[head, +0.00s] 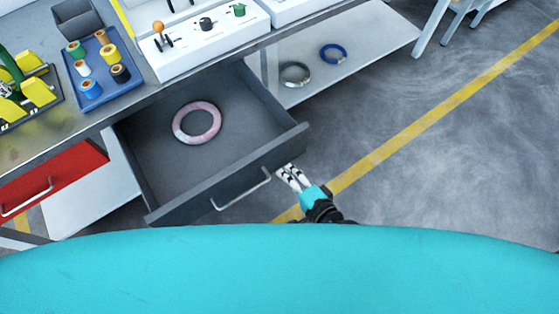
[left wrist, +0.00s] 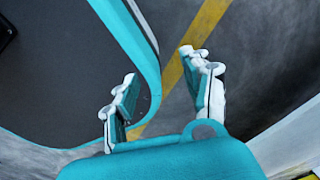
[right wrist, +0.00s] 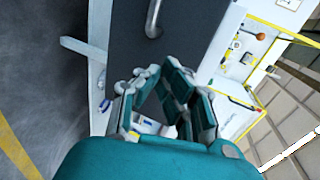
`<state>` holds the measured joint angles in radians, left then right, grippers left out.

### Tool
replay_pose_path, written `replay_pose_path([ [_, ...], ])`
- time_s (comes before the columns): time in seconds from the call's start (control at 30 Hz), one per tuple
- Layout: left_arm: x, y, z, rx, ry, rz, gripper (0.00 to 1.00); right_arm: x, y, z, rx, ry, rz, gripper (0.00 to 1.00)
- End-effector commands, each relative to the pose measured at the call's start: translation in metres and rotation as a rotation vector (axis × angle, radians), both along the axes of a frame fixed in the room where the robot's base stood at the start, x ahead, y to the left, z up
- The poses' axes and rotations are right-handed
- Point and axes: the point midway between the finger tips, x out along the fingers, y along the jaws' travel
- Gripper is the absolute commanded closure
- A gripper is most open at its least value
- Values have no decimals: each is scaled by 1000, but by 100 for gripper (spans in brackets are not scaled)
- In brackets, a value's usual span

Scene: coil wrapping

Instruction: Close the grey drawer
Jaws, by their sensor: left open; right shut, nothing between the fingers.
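The grey drawer (head: 210,192) is pulled out from under the workbench in the head view, its inside showing. A pink and white ring (head: 197,122) lies flat in it. Its metal handle (head: 241,190) is on the front panel. My right gripper (head: 287,173) is shut and empty, close to the front panel at the right of the handle; I cannot tell if it touches. The right wrist view shows the dark front panel (right wrist: 127,45) and handle (right wrist: 153,18) beyond the right fingers (right wrist: 159,70). My left gripper (left wrist: 158,72) is open and empty, outside the head view.
A red drawer (head: 55,180) is at the left. The workbench top holds a blue tray of spools (head: 102,68) and a white board (head: 205,42). A shelf (head: 360,45) at the right holds a dark coil (head: 295,74) and a blue coil (head: 333,53).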

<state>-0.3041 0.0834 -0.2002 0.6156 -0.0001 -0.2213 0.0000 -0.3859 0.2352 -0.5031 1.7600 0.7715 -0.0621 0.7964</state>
Motion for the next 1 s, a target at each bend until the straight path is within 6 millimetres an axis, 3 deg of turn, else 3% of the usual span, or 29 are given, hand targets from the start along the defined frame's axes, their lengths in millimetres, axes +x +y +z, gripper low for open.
replay_pose_path([
  [0.23,13,-2,7,-4,-21,1,51,30,20,0,0,-3,1,100],
  [0.8,6,-4,6,-6,-9,2,51,37,24,-1,-2,-2,1,100],
  [1.0,5,-5,3,-6,-9,2,51,54,28,-1,-1,-4,0,100],
])
